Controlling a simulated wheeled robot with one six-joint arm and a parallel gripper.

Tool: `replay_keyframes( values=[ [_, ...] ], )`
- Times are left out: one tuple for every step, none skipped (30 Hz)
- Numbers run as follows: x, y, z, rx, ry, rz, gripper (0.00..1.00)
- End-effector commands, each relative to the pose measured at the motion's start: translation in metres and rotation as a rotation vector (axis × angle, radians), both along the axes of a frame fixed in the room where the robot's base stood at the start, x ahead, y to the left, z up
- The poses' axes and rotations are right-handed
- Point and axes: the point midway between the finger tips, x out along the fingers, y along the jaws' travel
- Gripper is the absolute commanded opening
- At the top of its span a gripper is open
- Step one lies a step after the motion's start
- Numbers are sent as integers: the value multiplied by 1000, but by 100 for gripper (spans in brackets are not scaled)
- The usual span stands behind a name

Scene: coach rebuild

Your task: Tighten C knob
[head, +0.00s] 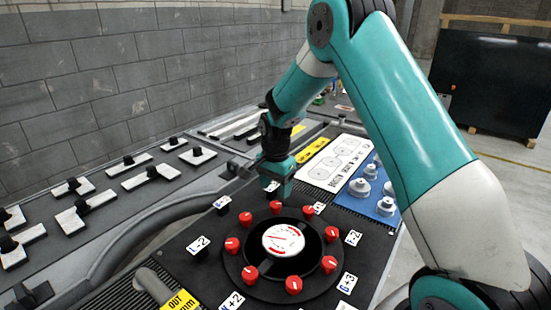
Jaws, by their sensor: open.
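Several red knobs stand in a ring on a black round plate (262,292), around a white gauge (283,240) with red marks. Small white cards with letters and numbers lie outside the ring. One card (347,283) at the lower right reads like a letter and +3, but I cannot tell if the letter is C or G. The red knob (329,264) is the one nearest to that card. My gripper (274,191) points down over the far side of the ring, near the far red knob (276,207). It is open, and I see no knob between its fingers.
A blue mat with grey knobbed parts (386,206) and a white sheet with outlines (338,162) lie behind right. White plates with black knobs (72,188) lie along the left. A grey hose (115,235) curves beside the panel. A yellow OUT sign (180,301) lies in front.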

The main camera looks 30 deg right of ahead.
Motion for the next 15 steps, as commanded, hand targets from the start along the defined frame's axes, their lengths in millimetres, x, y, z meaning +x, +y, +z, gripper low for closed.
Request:
replay_keyframes(
  values=[
    [1, 0, 14, -1, -7, 0, 62],
    [1, 0, 21, -1, -6, 0, 62],
    [1, 0, 32, -1, -7, -1, 62],
    [1, 0, 40, 0, -5, -1, 62],
    [1, 0, 47, -1, -6, -1, 62],
    [1, 0, 57, -1, -6, -1, 62],
    [1, 0, 64, 0, -4, -1, 62],
    [1, 0, 70, 0, -4, -1, 62],
    [0, 0, 78, 0, -4, -1, 62],
    [0, 0, 84, 0, -2, -1, 62],
    [0, 0, 89, -1, -4, -1, 62],
    [0, 0, 95, 0, -2, -1, 62],
    [0, -1, 99, 0, -2, -1, 62],
    [0, -1, 102, -1, -1, -1, 62],
    [0, -1, 106, 0, 0, -1, 62]
  ],
)
